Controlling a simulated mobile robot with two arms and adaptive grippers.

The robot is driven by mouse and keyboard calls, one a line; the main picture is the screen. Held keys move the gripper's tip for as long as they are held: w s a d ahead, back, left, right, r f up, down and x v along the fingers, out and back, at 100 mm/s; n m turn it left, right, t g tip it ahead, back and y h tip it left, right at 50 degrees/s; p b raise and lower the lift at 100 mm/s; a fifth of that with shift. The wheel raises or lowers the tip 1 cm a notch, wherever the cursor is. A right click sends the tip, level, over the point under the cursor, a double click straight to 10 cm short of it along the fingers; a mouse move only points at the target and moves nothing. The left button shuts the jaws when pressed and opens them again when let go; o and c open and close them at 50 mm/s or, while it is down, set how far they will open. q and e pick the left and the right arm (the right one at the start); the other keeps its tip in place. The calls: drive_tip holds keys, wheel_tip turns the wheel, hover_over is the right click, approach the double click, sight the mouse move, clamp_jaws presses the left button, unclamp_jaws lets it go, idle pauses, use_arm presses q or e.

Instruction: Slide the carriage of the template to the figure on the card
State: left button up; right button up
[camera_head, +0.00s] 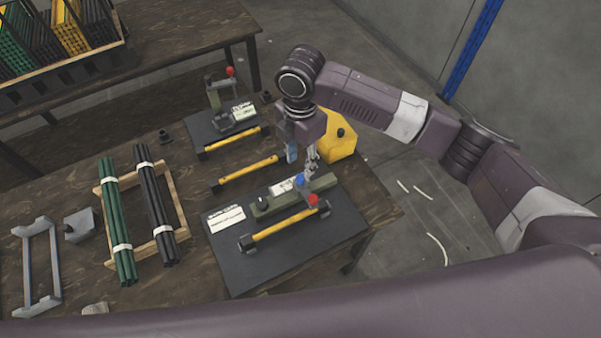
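The likely template, a long grey-green bar (292,197) with a white label, lies on the near dark mat. A blue knob (299,180) stands on it and a red knob (313,200) sits by its right end; I cannot tell which marks the carriage. A yellow rod (285,228) with dark end blocks lies in front. A white card (225,218) lies at the mat's left corner, its figure too small to read. My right gripper (311,170) points down just above the bar, beside the blue knob. Its fingertips are too small to judge open or shut, or contact. My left gripper is out of view.
A second press (220,92) with a red knob stands at the back. Green rods (117,220) and black rods (155,205) lie on a wooden rack at left. A yellow block (337,137) stands behind my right gripper. A grey frame (38,268) lies far left.

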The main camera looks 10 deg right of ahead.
sight(301, 176)
wheel_tip(301, 176, down, 6)
drive_tip(key=shift+p, duration=0.5)
drive_tip(key=shift+c, duration=0.4)
clamp_jaws()
